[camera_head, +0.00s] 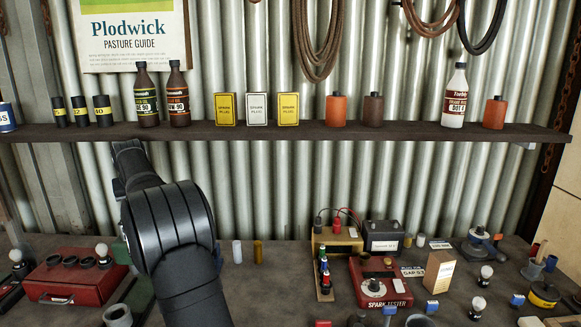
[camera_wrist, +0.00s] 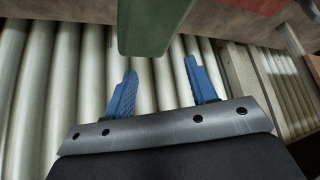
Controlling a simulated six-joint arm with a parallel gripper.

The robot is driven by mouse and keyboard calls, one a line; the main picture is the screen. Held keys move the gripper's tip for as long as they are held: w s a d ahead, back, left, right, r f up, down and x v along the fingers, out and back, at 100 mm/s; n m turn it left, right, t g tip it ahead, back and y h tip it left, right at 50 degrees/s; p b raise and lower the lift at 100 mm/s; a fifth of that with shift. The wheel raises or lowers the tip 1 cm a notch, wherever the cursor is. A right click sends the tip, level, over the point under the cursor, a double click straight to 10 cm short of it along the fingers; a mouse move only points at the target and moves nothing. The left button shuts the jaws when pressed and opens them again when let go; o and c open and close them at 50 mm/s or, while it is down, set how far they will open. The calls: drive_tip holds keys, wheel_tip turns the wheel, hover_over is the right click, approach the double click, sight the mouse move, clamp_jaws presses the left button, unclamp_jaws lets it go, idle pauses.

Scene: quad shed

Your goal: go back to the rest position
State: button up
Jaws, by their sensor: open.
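My gripper shows in the wrist view (camera_wrist: 163,90) with its two blue fingers spread apart and nothing between them. It is open. Behind the fingers is the corrugated metal wall (camera_wrist: 80,70). A green block-like thing (camera_wrist: 150,30) hangs into the top of the wrist view, beyond the fingertips; I cannot tell whether it touches anything of mine. The gripper itself is hidden there behind the arm.
A dark shelf (camera_head: 330,131) with bottles, boxes and small cans runs along the wall above the arm. On the bench (camera_head: 270,285), a red box (camera_head: 75,278) stands left of the arm. A red spark tester (camera_head: 380,285), a battery (camera_head: 383,237) and several small parts stand to the right.

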drive_tip(key=w+d+m+h, duration=0.1)
drive_tip(key=w+d, duration=0.4)
drive_tip(key=d, duration=0.8)
drive_tip(key=shift+r+m+t, duration=0.25)
drive_tip(key=shift+m+t, duration=0.15)
drive_tip(key=shift+m, duration=0.4)
drive_tip(key=shift+o, duration=0.2)
